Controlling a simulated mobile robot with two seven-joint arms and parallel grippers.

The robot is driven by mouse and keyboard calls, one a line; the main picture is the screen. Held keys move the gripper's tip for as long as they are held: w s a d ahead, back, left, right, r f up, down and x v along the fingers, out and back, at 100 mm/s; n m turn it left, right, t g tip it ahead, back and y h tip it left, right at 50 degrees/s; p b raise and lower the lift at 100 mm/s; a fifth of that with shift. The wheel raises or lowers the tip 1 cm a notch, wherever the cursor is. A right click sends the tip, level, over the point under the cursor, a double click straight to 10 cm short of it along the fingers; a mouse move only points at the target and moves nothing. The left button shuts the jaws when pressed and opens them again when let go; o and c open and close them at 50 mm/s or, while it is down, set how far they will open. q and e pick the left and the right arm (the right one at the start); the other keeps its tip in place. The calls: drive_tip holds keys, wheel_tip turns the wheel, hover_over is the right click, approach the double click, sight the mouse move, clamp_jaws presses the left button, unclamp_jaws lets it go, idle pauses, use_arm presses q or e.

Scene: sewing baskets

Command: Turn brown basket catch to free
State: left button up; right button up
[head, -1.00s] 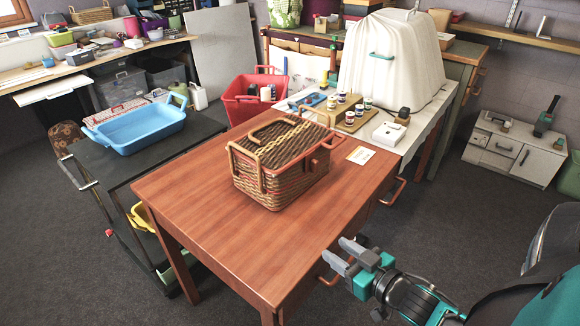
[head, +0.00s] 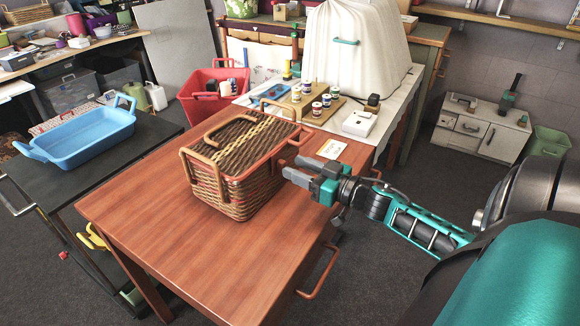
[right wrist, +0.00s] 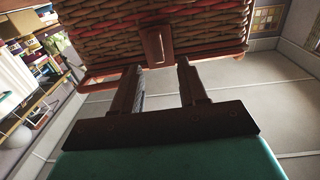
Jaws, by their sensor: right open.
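The brown wicker basket (head: 245,165) stands closed on the reddish wooden table (head: 160,235), with a woven lid and wooden handles. My right gripper (head: 290,168) is open and empty at the basket's right end, its fingers pointing at it. In the right wrist view, a brown wooden catch (right wrist: 157,46) hangs on the red-banded wicker wall of the basket, just beyond and between the two open fingertips (right wrist: 160,72). The catch looks apart from the fingers. In the head view the gripper partly covers that side of the basket. My left gripper is not in view.
A small card (head: 332,148) lies on the table behind the gripper. Behind stand a side table with paint jars (head: 316,108) and a white-covered object (head: 355,60). A blue tub (head: 85,138) sits on a dark cart at left. The table's front is clear.

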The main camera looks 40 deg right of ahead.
sight(279, 166)
drive_tip(key=shift+x, duration=1.45)
clamp_jaws()
